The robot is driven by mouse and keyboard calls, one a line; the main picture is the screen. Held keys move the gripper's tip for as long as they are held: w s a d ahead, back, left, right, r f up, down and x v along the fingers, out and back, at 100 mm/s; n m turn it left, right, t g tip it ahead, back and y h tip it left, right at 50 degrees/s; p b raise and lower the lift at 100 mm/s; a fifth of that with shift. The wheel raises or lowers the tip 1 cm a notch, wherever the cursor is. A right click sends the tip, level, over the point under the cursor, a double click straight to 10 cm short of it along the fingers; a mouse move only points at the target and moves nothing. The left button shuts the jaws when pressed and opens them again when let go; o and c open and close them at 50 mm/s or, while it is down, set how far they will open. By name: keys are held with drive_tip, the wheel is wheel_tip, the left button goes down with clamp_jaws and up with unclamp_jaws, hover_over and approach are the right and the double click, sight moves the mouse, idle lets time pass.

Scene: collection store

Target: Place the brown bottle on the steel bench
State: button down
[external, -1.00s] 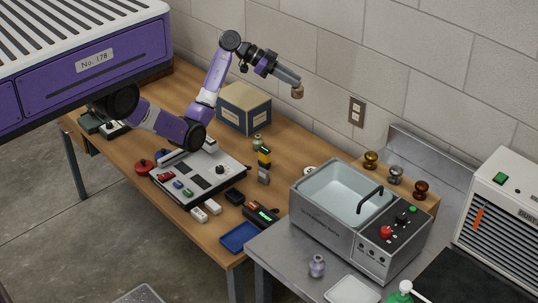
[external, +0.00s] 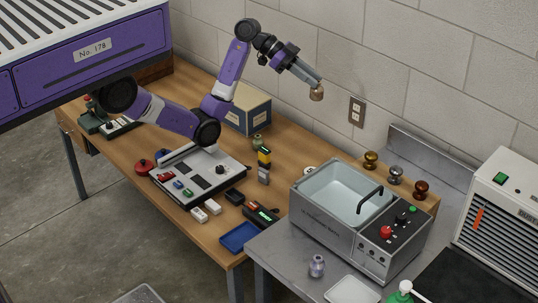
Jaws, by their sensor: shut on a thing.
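My gripper (external: 318,86) is in the air at the upper middle of the external view, in front of the block wall and above the far side of the wooden table. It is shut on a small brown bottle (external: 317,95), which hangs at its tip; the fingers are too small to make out. The steel bench (external: 278,254) stands at the lower right, lower than the bottle and apart from it.
A sink-like steel tank (external: 322,222) with a control panel stands on the bench. A small grey-purple bottle (external: 317,266), a white tray (external: 352,290) and a green dispenser (external: 401,293) are near its front. A blue tray (external: 239,237) lies on the wooden table (external: 285,150).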

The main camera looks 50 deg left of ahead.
drive_tip(key=s+d+m+g+p, duration=0.3)
drive_tip(key=s+d, duration=1.2)
drive_tip(key=s+d+m+g+p, duration=0.1)
drive_tip(key=s+d, duration=0.2)
drive_tip(key=s, duration=0.3)
drive_tip(key=s+d+r+m+g+p, duration=0.1)
drive_tip(key=s+d, duration=0.1)
drive_tip(key=s, duration=0.4)
drive_tip(key=s+d+m+g+p, duration=0.1)
drive_tip(key=s+d+g, duration=0.15)
drive_tip(key=s, duration=0.35)
drive_tip(key=shift+t+h, duration=0.4)
drive_tip(key=shift+t, duration=0.05)
wheel_tip(320, 180, down, 25)
drive_tip(key=shift+f+p, duration=0.1)
drive_tip(key=shift+p, duration=0.5)
drive_tip(key=shift+f, duration=0.2)
drive_tip(key=c, duration=1.3)
unclamp_jaws()
drive_tip(key=shift+r, duration=0.1)
